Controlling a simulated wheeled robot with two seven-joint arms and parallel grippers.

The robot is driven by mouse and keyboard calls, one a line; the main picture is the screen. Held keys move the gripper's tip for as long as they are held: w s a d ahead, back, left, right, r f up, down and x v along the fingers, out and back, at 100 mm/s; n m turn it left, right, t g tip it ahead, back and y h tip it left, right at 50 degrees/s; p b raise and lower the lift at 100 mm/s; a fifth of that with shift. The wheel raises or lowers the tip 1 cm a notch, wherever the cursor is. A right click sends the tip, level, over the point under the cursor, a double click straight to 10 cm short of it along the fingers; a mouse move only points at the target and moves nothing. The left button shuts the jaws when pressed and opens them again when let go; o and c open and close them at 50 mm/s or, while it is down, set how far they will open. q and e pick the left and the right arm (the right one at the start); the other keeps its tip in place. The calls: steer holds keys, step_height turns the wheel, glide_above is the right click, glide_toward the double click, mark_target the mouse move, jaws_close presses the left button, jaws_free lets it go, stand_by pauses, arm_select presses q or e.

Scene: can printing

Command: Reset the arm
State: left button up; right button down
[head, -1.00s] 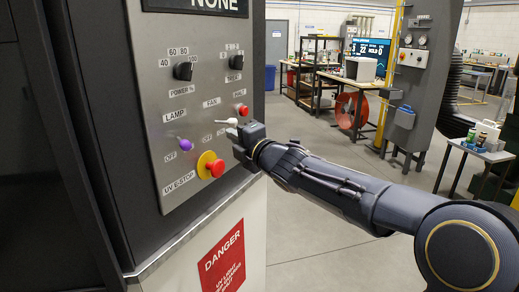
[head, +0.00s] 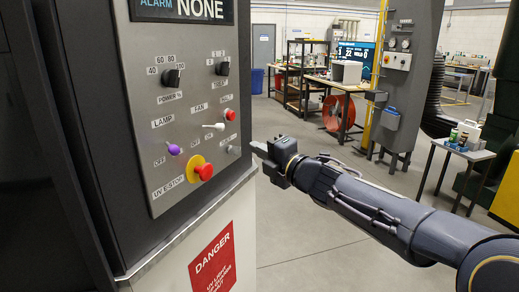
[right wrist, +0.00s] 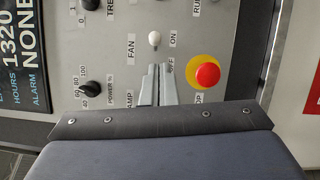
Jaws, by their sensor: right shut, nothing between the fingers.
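My right gripper (head: 260,154) is shut and empty, in front of the right edge of the grey control panel (head: 150,110) and apart from it. In the right wrist view its closed fingers (right wrist: 157,70) point at the panel, just below the white fan toggle (right wrist: 154,39). That fan toggle (head: 213,126) shows clear of the gripper in the head view, its white tip sticking out to the left. My left gripper is not in view.
The panel also holds a purple lamp toggle (head: 173,149), a red emergency stop (head: 203,172) on a yellow ring, a red button (head: 230,115) and a black power knob (head: 172,77). Open floor lies right of the machine. A small table (head: 460,150) stands further right.

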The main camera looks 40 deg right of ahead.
stand_by(0.4)
steer(key=s+a+f+m+g+h, duration=0.35)
steer(key=s+f+m+g, duration=0.25)
steer(key=s+f+m, duration=0.8)
steer(key=s+a+f+m+g+y, duration=0.3)
steer(key=s+a+f+m, duration=0.1)
steer(key=a, duration=0.4)
steer(key=s+a+f+m+g+y, duration=0.3)
steer(key=s+a+f+m, duration=0.1)
steer(key=s+a+f, duration=0.2)
steer(key=shift+s+a+g, duration=0.4)
steer(key=shift+s+a, duration=0.1)
steer(key=shift+a, duration=0.35)
